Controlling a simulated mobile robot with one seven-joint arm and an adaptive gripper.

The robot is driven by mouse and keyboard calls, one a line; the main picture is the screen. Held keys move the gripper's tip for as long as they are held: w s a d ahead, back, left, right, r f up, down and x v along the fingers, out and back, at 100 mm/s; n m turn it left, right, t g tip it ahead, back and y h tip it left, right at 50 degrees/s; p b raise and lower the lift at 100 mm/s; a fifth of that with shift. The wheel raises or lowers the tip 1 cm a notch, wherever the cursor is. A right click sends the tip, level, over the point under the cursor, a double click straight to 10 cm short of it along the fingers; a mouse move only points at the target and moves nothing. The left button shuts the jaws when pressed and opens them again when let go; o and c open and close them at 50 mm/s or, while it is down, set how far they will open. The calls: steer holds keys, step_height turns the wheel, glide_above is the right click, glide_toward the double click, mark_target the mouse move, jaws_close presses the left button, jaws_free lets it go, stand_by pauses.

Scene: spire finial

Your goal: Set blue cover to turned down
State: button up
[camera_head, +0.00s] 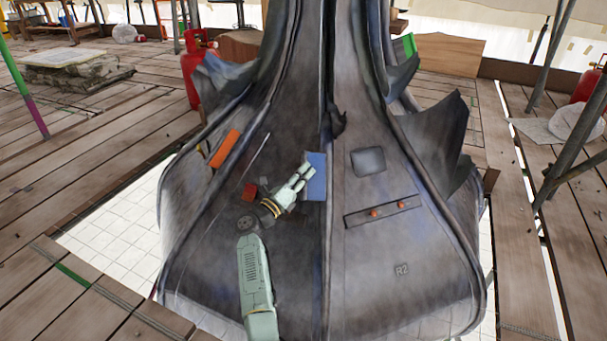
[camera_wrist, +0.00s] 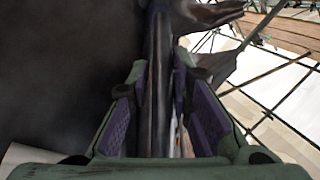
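The blue cover (camera_head: 317,187) is a flat upright panel on the dark leaden spire, just left of its central vertical rib. My gripper (camera_head: 309,170) is at its left edge in the head view, with the fingertips overlapping the cover. I cannot tell whether they touch it. In the wrist view my gripper (camera_wrist: 165,115) has its two purple-padded fingers apart, with a dark ridge seen between them. I cannot make out the blue cover in the wrist view.
A grey plate (camera_head: 368,161) and a strip with orange knobs (camera_head: 383,210) are on the right face. Torn, curled sheet metal (camera_head: 441,140) sticks out at right. Plank decking surrounds the spire.

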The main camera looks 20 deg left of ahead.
steer(key=shift+o, duration=1.4)
steer(key=shift+d, duration=0.1)
steer(key=shift+r, duration=0.1)
step_height(320, 180, up, 10)
steer(key=shift+f, duration=0.1)
steer(key=shift+c, duration=0.4)
